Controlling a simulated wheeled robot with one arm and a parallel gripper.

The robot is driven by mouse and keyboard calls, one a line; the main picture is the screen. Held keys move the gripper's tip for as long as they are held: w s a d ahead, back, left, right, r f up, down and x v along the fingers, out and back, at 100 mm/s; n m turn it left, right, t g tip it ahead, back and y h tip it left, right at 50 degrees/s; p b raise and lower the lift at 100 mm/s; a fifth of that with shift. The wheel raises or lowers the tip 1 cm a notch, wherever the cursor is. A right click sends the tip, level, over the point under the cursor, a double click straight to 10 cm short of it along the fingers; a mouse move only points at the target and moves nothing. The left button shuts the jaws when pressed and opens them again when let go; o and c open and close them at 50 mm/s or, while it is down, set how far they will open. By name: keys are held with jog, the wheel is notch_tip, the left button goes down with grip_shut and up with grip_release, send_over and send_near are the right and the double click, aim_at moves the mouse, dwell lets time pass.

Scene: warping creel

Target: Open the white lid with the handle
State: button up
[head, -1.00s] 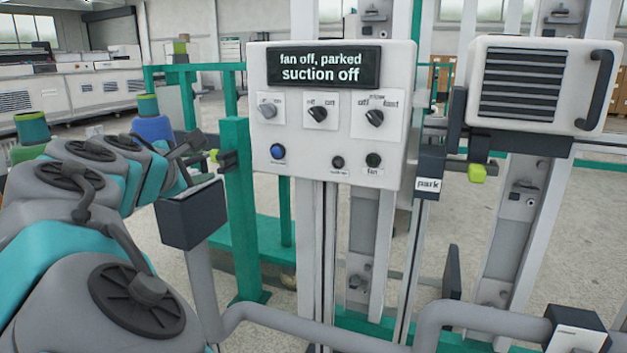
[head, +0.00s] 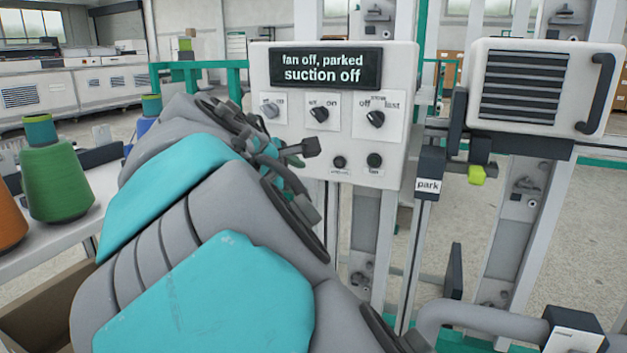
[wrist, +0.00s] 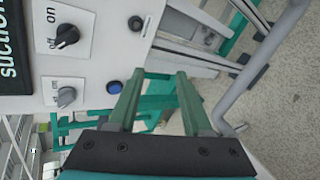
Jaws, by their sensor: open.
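The white lid (head: 542,88) is a boxy cover with dark slats and a dark upright handle (head: 596,92) on its right side, at the upper right of the head view. It looks shut. It is not in the wrist view. My gripper (wrist: 155,78) shows in the wrist view with two green fingers apart and nothing between them. It is beside the control panel (wrist: 98,30), near the blue button (wrist: 114,87), well left of the lid. In the head view my arm hides most of the gripper.
The control panel (head: 400,60) with knobs reads "fan off, parked" and "suction off". A park label (head: 428,185) and a yellow-green block (head: 477,175) sit below and left of the lid. A grey pipe (head: 470,316) runs lower right. Green and orange cones stand at left.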

jog(key=shift+s+d+f+m+g, duration=0.15)
jog(key=shift+d, duration=0.4)
jog(key=shift+s+d+f+m+g, duration=0.1)
jog(key=shift+d+f+m, duration=0.1)
jog(key=shift+d, duration=0.35)
jog(key=shift+s+d+f+m+g, duration=0.1)
jog(key=shift+s+d+m+g, duration=0.05)
jog(key=shift+d, duration=0.4)
